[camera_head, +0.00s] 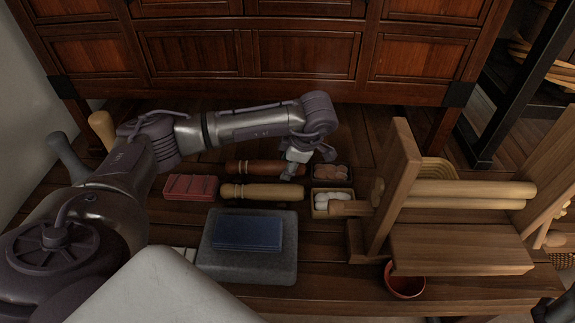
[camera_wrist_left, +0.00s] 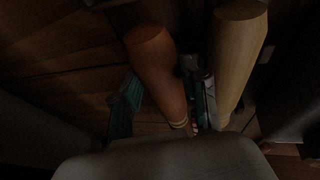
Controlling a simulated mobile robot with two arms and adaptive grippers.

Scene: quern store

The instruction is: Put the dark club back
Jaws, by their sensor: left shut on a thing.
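The dark club (camera_head: 252,166) is reddish brown with pale rings and lies lengthwise at the back of the low wooden table, behind the pale club (camera_head: 262,192). My left gripper (camera_head: 292,169) is at the dark club's right end. In the left wrist view the dark club (camera_wrist_left: 160,70) runs between the green-padded fingers of my left gripper (camera_wrist_left: 163,108), which is shut on it. The pale club (camera_wrist_left: 237,55) is just outside the right finger there. Whether the dark club touches the table is hard to tell. My right gripper is not in view.
A red block (camera_head: 190,187) and a blue block on a grey slab (camera_head: 275,268) are near the clubs. Two small boxes (camera_head: 320,214) (camera_head: 347,181) of rounded pieces are right of them. A wooden frame (camera_head: 400,175) and red bowl (camera_head: 404,284) stand farther right. A cabinet (camera_head: 250,55) closes the back.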

